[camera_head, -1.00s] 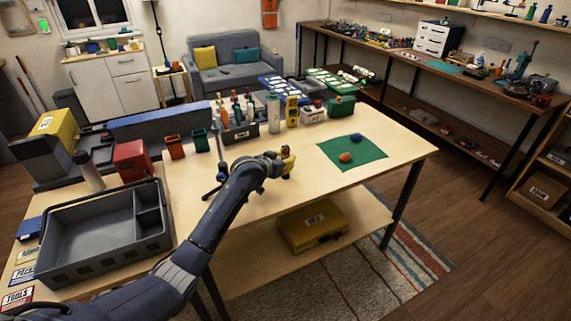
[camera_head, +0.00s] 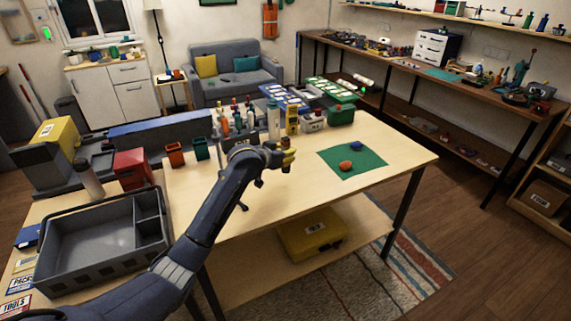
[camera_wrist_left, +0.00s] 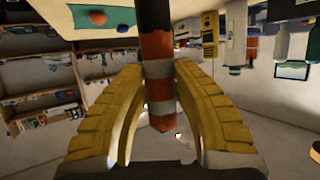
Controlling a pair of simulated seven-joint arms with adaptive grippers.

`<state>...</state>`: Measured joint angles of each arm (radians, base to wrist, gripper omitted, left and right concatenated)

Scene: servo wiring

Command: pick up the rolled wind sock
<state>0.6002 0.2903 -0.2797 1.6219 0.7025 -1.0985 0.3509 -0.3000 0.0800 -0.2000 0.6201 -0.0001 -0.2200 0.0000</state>
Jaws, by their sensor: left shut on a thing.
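The rolled wind sock (camera_wrist_left: 157,50) is a narrow roll with red and pale bands and a dark stretch at the top edge of the left wrist view. It stands between the yellow fingers of my left gripper (camera_wrist_left: 155,95), which is shut on it. Its tapered end (camera_wrist_left: 163,122) shows between the fingers. In the head view my left gripper (camera_head: 288,157) is over the middle of the wooden table, and a small reddish-brown part of the wind sock (camera_head: 286,168) shows at the fingers. My right gripper is in neither view.
A green mat (camera_head: 352,172) with an orange lump (camera_head: 345,165) and a blue lump (camera_head: 355,146) lies right of the gripper. Bottles and boxes line the table's back. A grey tray (camera_head: 95,268) stands at left. The table's front right is clear.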

